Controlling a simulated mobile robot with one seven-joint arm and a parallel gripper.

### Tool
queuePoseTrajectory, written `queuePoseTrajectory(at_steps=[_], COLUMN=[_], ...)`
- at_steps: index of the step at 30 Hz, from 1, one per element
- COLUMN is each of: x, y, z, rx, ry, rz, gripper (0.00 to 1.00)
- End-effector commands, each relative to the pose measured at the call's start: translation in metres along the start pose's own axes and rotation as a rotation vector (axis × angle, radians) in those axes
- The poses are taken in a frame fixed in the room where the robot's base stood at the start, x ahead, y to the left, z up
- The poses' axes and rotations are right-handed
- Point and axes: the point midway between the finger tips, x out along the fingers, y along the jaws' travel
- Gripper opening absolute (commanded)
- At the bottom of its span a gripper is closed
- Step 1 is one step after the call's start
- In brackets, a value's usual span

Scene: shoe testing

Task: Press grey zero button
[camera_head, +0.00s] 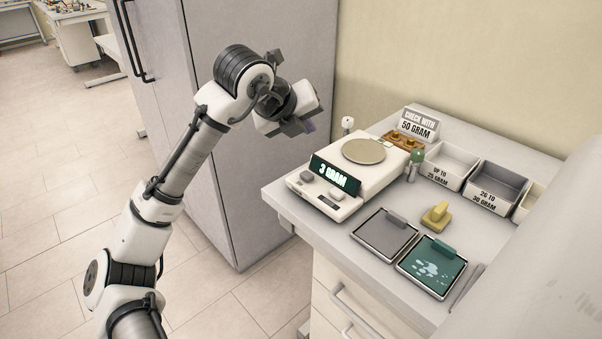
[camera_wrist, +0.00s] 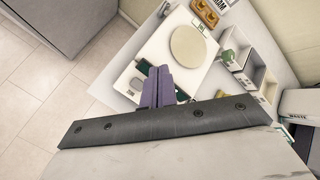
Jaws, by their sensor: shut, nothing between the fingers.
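The white scale (camera_head: 375,180) stands on the counter, with a round weighing plate (camera_head: 364,151) and a dark green display (camera_head: 335,177) reading "3 GRAM". A grey button (camera_head: 306,176) is on its front left, and a paler button (camera_head: 336,194) is on its front right. My gripper (camera_head: 308,126) is in the air above and left of the scale, apart from it. In the wrist view, its purple fingers (camera_wrist: 160,80) are together and empty, and they cover part of the display. The grey button (camera_wrist: 137,83) shows just left of the fingers there.
A sign reading "50 GRAM" (camera_head: 418,125) and a wooden weight block (camera_head: 402,141) are behind the scale. Labelled bins (camera_head: 497,187) line the wall. A grey tray (camera_head: 384,236), a green tray (camera_head: 431,267) and a yellow object (camera_head: 435,216) are to the right. A tall cabinet (camera_head: 240,90) is behind my arm.

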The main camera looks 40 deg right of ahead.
Motion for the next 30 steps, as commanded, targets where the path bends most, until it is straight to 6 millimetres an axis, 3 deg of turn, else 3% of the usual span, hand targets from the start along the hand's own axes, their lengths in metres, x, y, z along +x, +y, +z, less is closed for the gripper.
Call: queuePoseTrajectory(at_steps=[11,30], x=[0.007,0.06], y=[0.006,0.044], z=[-0.005,-0.043], rx=[-0.002,-0.004], ry=[-0.003,-0.004], rz=[-0.001,-0.002], gripper=[0.0,0.0])
